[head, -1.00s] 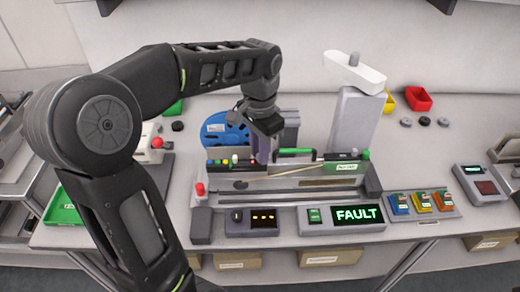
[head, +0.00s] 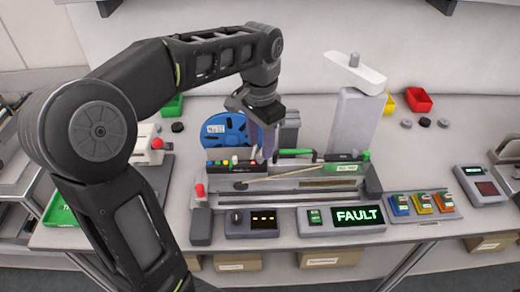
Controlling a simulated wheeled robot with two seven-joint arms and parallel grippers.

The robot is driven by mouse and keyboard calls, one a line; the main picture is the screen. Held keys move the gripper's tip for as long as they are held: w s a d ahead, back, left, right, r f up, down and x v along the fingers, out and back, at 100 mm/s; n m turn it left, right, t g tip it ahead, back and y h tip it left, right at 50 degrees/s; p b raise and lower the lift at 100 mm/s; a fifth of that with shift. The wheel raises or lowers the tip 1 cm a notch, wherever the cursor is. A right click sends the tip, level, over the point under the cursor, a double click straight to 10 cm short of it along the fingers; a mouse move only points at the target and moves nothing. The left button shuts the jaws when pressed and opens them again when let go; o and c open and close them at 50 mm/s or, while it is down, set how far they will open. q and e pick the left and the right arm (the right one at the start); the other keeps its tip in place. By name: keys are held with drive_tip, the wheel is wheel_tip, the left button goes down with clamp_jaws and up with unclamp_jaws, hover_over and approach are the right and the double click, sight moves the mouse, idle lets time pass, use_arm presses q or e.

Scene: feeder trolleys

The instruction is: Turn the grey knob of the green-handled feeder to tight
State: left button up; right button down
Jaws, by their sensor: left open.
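The feeder with the green handle (head: 295,152) lies in the long bench fixture (head: 290,197) in the middle of the bench. A second green end piece (head: 366,155) shows at the fixture's right end. My left gripper (head: 264,156) points down just left of the green handle, its fingertips at the feeder's top. It is open. I cannot make out the grey knob; the fingers hide the part of the feeder around them. I cannot tell whether they touch it. My right gripper is not in view.
A display reads FAULT (head: 358,216), beside a panel with orange marks (head: 264,219). A blue reel (head: 222,130) and a grey post (head: 350,125) stand behind the fixture. Red bin (head: 418,100) at back right.

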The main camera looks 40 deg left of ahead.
sight(260, 156)
use_arm(q)
wheel_tip(260, 156, up, 5)
drive_tip(key=shift+f+p, duration=0.15)
drive_tip(key=shift+p, duration=0.75)
drive_tip(key=shift+f, duration=0.1)
